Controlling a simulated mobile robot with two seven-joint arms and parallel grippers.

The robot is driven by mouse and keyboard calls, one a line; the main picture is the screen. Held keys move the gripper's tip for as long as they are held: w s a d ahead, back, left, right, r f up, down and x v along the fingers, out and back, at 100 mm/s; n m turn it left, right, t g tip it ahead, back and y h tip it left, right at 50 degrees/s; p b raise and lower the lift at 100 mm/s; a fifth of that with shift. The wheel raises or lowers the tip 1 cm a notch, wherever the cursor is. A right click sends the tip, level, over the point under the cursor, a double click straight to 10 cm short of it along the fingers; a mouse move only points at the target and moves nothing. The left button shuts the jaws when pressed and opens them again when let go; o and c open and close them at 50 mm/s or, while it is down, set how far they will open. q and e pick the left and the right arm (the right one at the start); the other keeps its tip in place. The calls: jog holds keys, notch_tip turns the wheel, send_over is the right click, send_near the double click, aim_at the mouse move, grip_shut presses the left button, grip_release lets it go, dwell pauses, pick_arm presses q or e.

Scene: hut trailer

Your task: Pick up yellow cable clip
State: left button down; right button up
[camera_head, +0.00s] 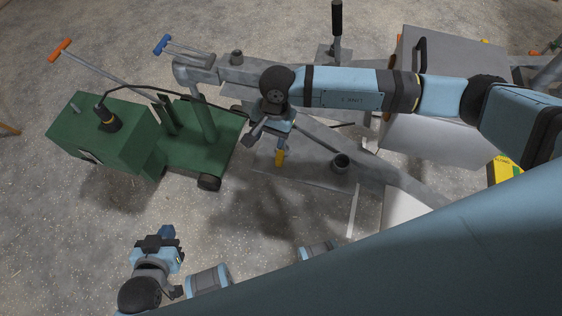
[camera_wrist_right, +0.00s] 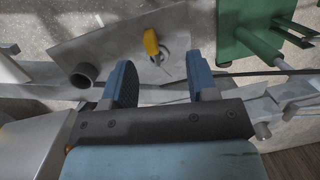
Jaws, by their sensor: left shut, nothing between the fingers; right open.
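The yellow cable clip (camera_head: 280,157) lies on a flat grey metal plate of the trailer frame in the head view. It also shows in the right wrist view (camera_wrist_right: 151,42), with a small metallic part beside it. My right gripper (camera_head: 267,143) is open above the plate close to the clip. In the right wrist view its two blue fingers (camera_wrist_right: 162,76) are apart and the clip shows beyond them, between their lines and nearer the left one. Nothing is between the fingers. My left gripper (camera_head: 167,232) is shut and empty over the floor at the lower left.
A green box (camera_head: 112,135) and green platform (camera_head: 222,150) stand left of the plate. A short dark tube (camera_head: 341,163) rises right of the clip; it also shows in the right wrist view (camera_wrist_right: 84,75). A black cable crosses behind. Grey beams flank the plate.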

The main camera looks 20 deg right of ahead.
aim_at(281, 152)
jog(key=d+f, duration=0.1)
jog(key=f, duration=0.1)
jog(key=w+d+f+h, duration=0.1)
jog(key=f, duration=0.2)
jog(key=w+d+f+n+t+h+b, duration=0.1)
jog(key=f, duration=0.2)
jog(key=shift+w+d, duration=0.2)
jog(key=shift+w, duration=0.05)
jog(key=shift+s+d+f, duration=0.1)
jog(key=shift+s+f, duration=0.05)
jog(key=shift+f, duration=2.9)
grip_shut()
